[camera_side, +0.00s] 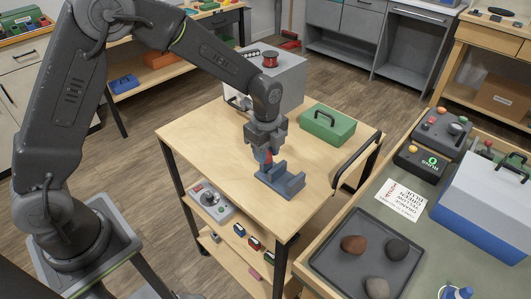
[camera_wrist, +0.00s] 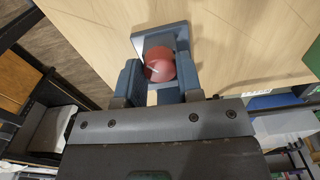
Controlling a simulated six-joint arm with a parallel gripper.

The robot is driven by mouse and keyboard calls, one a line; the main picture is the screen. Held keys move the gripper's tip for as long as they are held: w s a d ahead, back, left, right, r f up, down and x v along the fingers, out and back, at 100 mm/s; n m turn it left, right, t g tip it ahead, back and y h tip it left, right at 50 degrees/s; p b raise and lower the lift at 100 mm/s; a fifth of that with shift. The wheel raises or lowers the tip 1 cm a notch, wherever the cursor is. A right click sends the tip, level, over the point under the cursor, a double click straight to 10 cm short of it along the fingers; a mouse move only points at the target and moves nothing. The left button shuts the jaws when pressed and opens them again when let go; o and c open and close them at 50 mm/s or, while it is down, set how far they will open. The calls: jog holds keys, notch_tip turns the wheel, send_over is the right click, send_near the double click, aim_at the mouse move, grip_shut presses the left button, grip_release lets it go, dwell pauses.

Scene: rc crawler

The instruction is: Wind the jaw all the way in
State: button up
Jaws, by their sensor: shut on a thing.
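A small blue-grey vise (camera_side: 288,184) stands on the wooden cart top, with two upright parts and a gap between them. A red round knob (camera_side: 267,157) sits at its left end. My gripper (camera_side: 266,153) comes down over this end and is shut on the knob. In the wrist view, the red knob (camera_wrist: 161,66) lies between the two blue-grey fingers (camera_wrist: 158,78). Part of the vise (camera_wrist: 152,40) shows behind the knob in that view. Most of the vise is hidden from the wrist camera, and I cannot tell how wide the jaw gap is there.
The wooden cart top (camera_side: 220,150) is clear around the vise. A green toolbox (camera_side: 327,128) stands behind it to the right, and a grey box (camera_side: 280,80) with a red spool stands at the back. A black cart handle (camera_side: 356,160) rises at the right edge.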

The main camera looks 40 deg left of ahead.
jog(key=shift+m, duration=1.1)
jog(key=shift+m, duration=1.5)
jog(key=shift+m, duration=1.5)
jog(key=o, duration=1)
jog(key=shift+r, duration=0.1)
jog(key=shift+r, duration=2.95)
